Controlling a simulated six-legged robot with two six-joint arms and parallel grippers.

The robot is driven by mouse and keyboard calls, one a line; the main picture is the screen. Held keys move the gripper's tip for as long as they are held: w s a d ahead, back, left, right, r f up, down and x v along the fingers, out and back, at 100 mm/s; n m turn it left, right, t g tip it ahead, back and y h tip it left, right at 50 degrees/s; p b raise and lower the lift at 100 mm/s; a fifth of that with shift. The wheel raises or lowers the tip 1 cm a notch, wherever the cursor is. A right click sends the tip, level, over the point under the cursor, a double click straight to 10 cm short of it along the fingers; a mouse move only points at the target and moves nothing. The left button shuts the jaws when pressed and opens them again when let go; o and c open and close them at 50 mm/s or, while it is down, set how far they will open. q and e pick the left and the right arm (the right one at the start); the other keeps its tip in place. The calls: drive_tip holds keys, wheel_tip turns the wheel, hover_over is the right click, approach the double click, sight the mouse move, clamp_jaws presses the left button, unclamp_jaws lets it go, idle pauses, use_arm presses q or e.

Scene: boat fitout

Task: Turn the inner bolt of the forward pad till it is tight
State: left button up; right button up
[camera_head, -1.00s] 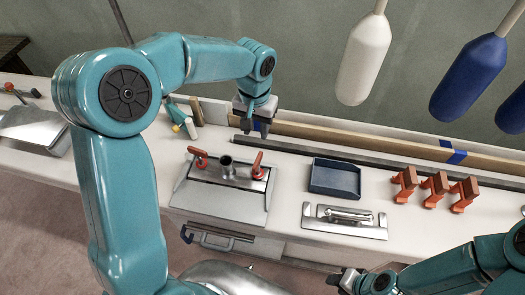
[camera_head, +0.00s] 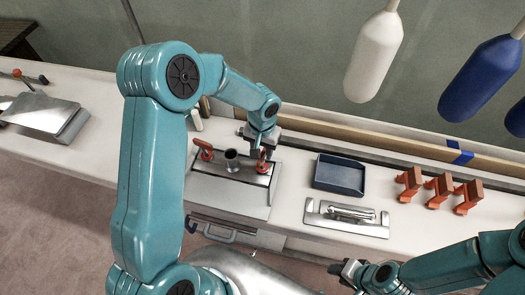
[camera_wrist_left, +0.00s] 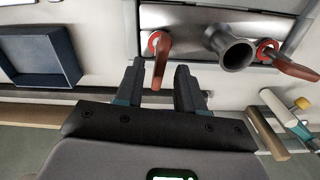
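A metal plate (camera_head: 228,194) on the bench carries an upright grey tube (camera_head: 231,160) between two red handles. I cannot tell which part is the inner bolt. The left red handle (camera_head: 203,149) is clear of my grippers. My left gripper (camera_head: 262,153) is over the right red handle (camera_head: 263,167), partly hiding it. In the left wrist view, the open fingers (camera_wrist_left: 160,68) stand on either side of that handle's end (camera_wrist_left: 161,62), with gaps visible. My right gripper (camera_head: 346,270) is low in front of the bench, away from the plate; its fingers are unclear.
A dark blue tray (camera_head: 340,175) and a metal plate with a bar handle (camera_head: 347,215) are right of the plate. Several orange clamps (camera_head: 438,188) stand further right. A wooden rail (camera_head: 370,142) runs behind. White and blue fenders (camera_head: 374,55) hang above.

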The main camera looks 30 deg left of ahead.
use_arm(q)
drive_tip(key=shift+f, duration=0.7)
drive_tip(key=shift+s+f, duration=0.1)
drive_tip(key=shift+f, duration=0.45)
drive_tip(key=shift+f, duration=0.1)
clamp_jaws()
